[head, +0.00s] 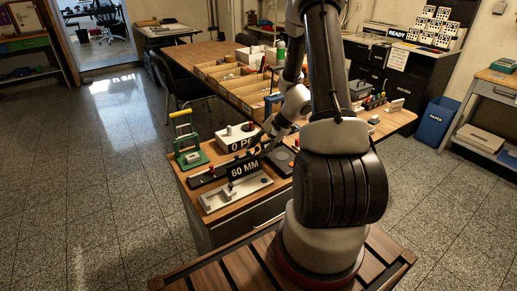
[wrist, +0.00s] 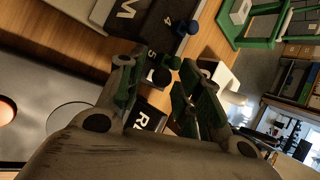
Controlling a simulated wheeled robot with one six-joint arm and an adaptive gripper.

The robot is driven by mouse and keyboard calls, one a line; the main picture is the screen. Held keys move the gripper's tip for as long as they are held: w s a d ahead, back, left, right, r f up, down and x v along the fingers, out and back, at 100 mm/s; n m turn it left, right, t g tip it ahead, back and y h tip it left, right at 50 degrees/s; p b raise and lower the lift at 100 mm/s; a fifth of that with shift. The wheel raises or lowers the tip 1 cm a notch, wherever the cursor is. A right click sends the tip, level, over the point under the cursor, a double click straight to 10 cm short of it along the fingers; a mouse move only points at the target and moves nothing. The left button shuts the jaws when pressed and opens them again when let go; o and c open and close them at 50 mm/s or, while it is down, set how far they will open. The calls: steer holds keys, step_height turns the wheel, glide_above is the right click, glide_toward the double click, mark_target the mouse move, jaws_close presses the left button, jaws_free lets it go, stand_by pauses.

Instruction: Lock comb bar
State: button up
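My gripper (wrist: 162,70) is open, with its two fingers apart in the wrist view. A dark round knob (wrist: 160,77) shows between the fingertips; I cannot tell if they touch it. Another knob, blue (wrist: 187,27), stands on a dark block beyond the fingers. Dark labels with partly hidden lettering lie near the fingers. In the head view, my gripper is over the bench beside the "60 MM" sign (head: 245,168), and its fingers are too small to read. A pale metal fixture (head: 217,201) lies at the bench's front. I cannot tell for certain which part is the comb bar.
A green stand with a yellow handle (head: 184,130) is at the bench's left corner; its green frame also shows in the wrist view (wrist: 243,40). A white box (head: 229,139) stands behind the "60 MM" sign. Wooden compartment trays (head: 232,86) fill the table behind.

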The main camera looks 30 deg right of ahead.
jaws_close()
steer(key=shift+s, duration=0.1)
steer(key=shift+s+f+t, duration=0.35)
steer(key=shift+s+t, duration=0.1)
steer(key=shift+t, duration=0.55)
steer(key=shift+s+f+n+t, duration=0.15)
steer(key=shift+n+t, duration=0.1)
steer(key=shift+t, duration=0.25)
steer(key=shift+s+f+n+t, duration=0.15)
steer(key=shift+n+t, duration=0.1)
steer(key=shift+t, duration=0.25)
steer(key=shift+o, duration=0.8)
jaws_free()
